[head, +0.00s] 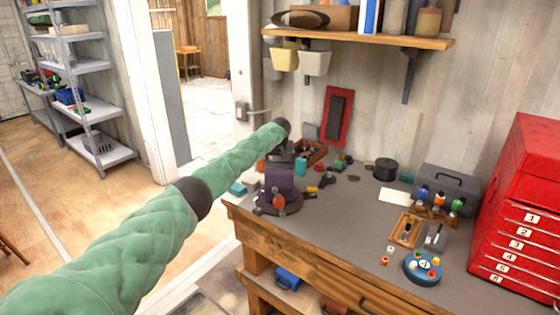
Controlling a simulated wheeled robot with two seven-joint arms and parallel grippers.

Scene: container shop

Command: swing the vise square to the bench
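The vise (280,181), a dark purple-grey body on a round base, stands upright near the left end of the wooden-edged bench (345,222). Its dark top lies close to the far end of my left arm. I cannot tell exactly how its jaws are turned against the bench edge. My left arm, in a green quilted sleeve, reaches from the lower left to a black joint just above and behind the vise. The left gripper's fingers cannot be made out among the dark shapes there. My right gripper is out of view.
Small tools and parts lie around the vise base. A brown tray (316,152) is behind it. A blue round holder (423,267), a grey toolbox (448,187) and a red drawer cabinet (520,210) fill the right side. The middle of the bench top is mostly clear.

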